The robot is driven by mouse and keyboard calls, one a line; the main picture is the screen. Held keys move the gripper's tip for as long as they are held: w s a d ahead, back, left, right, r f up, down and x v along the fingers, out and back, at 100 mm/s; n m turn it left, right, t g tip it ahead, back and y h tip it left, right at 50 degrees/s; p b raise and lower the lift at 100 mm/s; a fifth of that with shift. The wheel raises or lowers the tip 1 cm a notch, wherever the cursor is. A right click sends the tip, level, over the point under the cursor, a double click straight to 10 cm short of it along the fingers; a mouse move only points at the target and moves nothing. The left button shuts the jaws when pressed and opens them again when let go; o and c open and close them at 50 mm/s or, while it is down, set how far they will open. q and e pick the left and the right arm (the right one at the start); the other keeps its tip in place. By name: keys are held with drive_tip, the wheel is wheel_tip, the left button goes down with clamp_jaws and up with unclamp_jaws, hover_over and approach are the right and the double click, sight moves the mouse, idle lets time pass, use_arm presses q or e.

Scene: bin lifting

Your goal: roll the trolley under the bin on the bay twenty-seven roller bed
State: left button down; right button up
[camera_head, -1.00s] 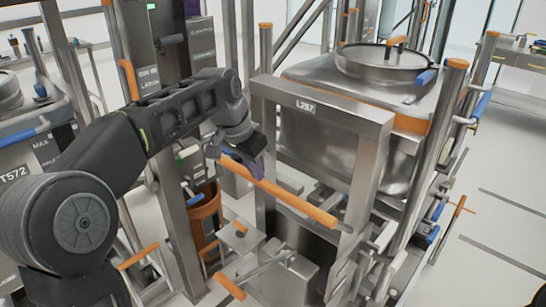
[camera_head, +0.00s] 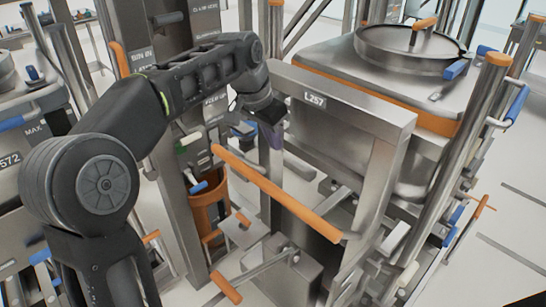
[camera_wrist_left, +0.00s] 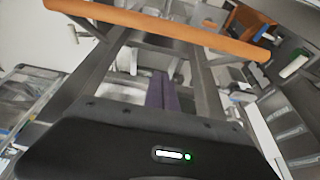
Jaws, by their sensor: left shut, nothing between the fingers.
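A steel bin (camera_head: 415,85) with a round lid and an orange-handled clamp stands at the upper right, behind a steel frame labelled L257 (camera_head: 335,103). An orange push bar (camera_head: 275,192) runs diagonally in front of that frame; I cannot tell for sure that it belongs to the trolley. My left gripper (camera_head: 275,137), with purple fingers, is shut and empty, beyond the orange bar and close to the frame's left post. In the left wrist view its purple fingers (camera_wrist_left: 160,90) point toward the orange bar (camera_wrist_left: 165,27), apart from it. My right gripper is out of view.
A tall steel column (camera_head: 172,130) with control boxes stands left of the frame. An orange bucket-like container (camera_head: 207,215) sits low beside it. A steel box (camera_head: 285,270) and an orange-tipped lever (camera_head: 226,288) are low in front. Clear floor (camera_head: 500,235) lies at the right.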

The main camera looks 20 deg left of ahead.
use_arm(q)
wheel_tip(320, 180, down, 10)
drive_tip(key=p, duration=0.1)
drive_tip(key=shift+s, duration=0.35)
drive_tip(key=shift+a+r, duration=0.1)
drive_tip(key=shift+a, duration=0.05)
